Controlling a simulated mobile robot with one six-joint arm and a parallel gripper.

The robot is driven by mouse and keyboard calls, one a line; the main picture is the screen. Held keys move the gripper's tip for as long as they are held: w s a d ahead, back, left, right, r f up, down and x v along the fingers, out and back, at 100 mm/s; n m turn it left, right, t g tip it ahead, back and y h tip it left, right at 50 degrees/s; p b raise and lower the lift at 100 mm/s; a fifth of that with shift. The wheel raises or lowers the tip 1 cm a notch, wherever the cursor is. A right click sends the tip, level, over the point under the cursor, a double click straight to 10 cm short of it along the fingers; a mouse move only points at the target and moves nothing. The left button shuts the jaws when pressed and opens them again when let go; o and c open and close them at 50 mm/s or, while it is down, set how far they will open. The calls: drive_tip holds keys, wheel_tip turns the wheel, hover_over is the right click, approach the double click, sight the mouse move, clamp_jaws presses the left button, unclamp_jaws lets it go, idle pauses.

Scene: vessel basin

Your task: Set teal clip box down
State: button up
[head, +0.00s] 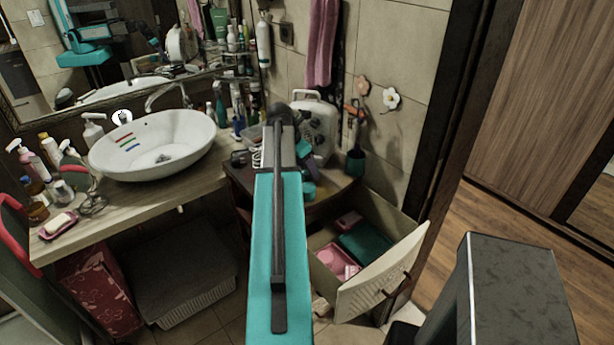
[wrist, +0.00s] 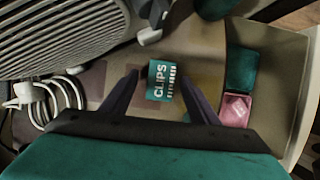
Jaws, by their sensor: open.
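The teal clip box (wrist: 161,78), with white "CLIPS" lettering, lies between and just past my gripper's fingertips in the wrist view. It appears to rest on the brown cabinet top (wrist: 110,85). In the head view a small teal piece of it (head: 310,190) shows near the cabinet's front edge. My gripper (wrist: 158,82) is open, with a finger on each side of the box and visible gaps to it. In the head view my arm hides most of the gripper.
A ribbed white appliance (head: 314,125) and its white cable (wrist: 45,95) stand close by. Below, an open drawer (head: 375,275) holds a teal item (head: 368,246) and pink items (head: 337,262). A white basin (head: 152,145) is at left.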

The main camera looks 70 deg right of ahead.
drive_tip(key=c, duration=1.2)
drive_tip(key=shift+r, duration=0.15)
drive_tip(key=shift+r+b, duration=3)
drive_tip(key=shift+r, duration=10.9)
